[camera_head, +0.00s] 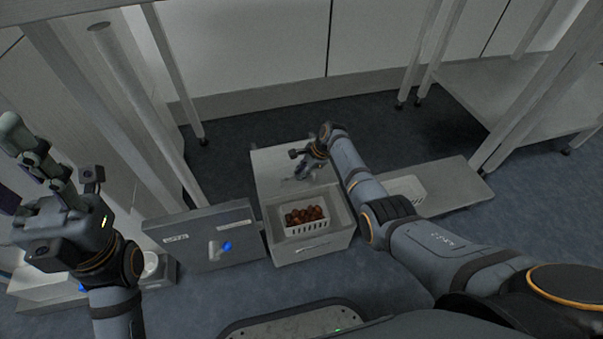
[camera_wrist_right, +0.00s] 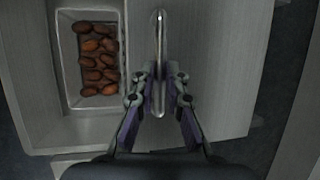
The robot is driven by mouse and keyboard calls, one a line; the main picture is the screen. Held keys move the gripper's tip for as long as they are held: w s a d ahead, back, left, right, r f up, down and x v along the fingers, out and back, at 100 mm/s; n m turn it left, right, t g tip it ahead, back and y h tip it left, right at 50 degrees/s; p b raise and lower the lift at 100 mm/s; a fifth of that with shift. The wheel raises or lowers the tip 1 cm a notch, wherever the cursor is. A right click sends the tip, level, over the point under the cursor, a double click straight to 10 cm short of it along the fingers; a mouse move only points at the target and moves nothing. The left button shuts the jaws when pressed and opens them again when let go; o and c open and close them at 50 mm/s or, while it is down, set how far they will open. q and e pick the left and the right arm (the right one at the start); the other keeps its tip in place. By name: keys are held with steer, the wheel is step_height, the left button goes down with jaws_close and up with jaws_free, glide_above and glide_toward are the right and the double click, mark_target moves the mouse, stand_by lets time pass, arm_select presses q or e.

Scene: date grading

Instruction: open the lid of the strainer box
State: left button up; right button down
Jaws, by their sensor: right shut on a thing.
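The strainer box (camera_head: 272,254) stands open on the floor in the middle of the head view. Its pale lid (camera_head: 270,162) is swung back at the far side, and it also shows in the right wrist view (camera_wrist_right: 218,95). A white basket (camera_head: 306,228) of brown dates (camera_wrist_right: 97,58) sits inside the box. My right gripper (camera_head: 302,172) is over the lid, its fingers shut on the long lid handle (camera_wrist_right: 161,32) in the right wrist view. My left gripper (camera_head: 28,150) is raised at the far left, away from the box; its finger gap is unclear.
A grey panel (camera_head: 183,252) with a label and a blue-tipped part (camera_head: 227,246) stands left of the box. A low board with a white tray (camera_head: 410,189) lies to the right, partly behind my right arm. Table legs stand at both sides.

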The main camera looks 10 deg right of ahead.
steer(key=c, duration=1.4)
jaws_free()
steer(key=shift+o, duration=0.2)
steer(key=v, duration=1.2)
